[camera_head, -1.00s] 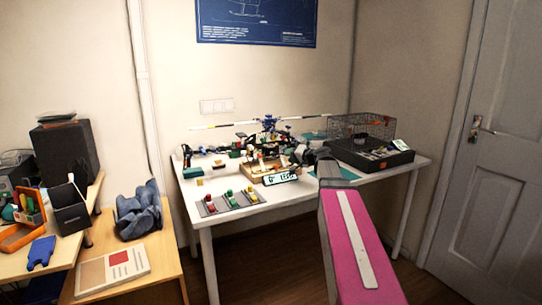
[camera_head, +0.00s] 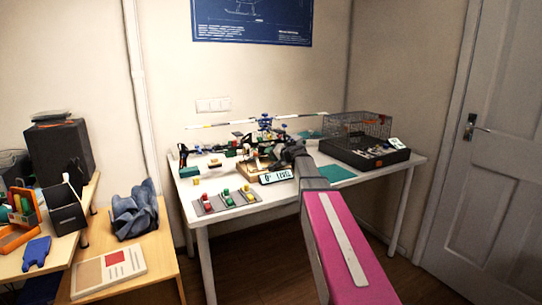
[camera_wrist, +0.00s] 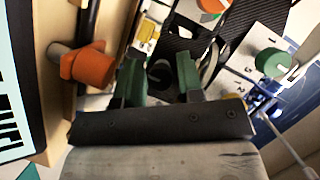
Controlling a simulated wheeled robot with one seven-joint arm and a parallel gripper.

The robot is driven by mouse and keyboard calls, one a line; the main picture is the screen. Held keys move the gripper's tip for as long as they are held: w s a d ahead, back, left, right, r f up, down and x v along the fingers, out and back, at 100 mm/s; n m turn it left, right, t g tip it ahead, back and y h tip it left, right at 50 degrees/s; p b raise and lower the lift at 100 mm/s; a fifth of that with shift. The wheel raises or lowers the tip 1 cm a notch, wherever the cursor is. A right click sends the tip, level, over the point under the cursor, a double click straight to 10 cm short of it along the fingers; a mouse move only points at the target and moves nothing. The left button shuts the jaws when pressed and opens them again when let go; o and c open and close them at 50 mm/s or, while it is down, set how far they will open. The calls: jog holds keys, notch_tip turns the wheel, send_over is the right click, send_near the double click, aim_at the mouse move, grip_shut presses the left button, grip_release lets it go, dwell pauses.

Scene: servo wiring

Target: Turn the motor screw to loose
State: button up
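In the wrist view, my gripper (camera_wrist: 159,66) has two green fingers standing apart, with a gap between them. A dark round part (camera_wrist: 160,74) shows in the gap, and I cannot tell whether it is the motor screw or whether the fingers touch it. An orange knob (camera_wrist: 92,68) on a dark rod is left of the fingers. A green knob (camera_wrist: 272,62) sits on a pale numbered panel to the right. In the head view, the helicopter model (camera_head: 264,124) stands on the white table (camera_head: 262,208), and my arm hides much of the work area.
The level sign (camera_head: 277,177) stands close to my arm's end. A slotted grey tray (camera_head: 226,201) with coloured pieces lies at the table's front left. A black wire cage box (camera_head: 362,152) is at the right. A green mat (camera_head: 337,173) lies bare beside my arm.

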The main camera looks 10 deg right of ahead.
grip_shut()
jog(key=shift+n+h, duration=0.7)
jog(key=shift+n, duration=0.5)
jog(key=n+h, duration=0.2)
jog(key=n, duration=0.1)
jog(key=n+h, duration=0.2)
jog(key=n, duration=0.1)
jog(key=shift+s+a+t, duration=0.1)
jog(key=shift+t, duration=0.3)
jog(key=shift+n+t+h, duration=0.3)
jog(key=shift+n+h, duration=0.7)
jog(key=shift+n, duration=0.4)
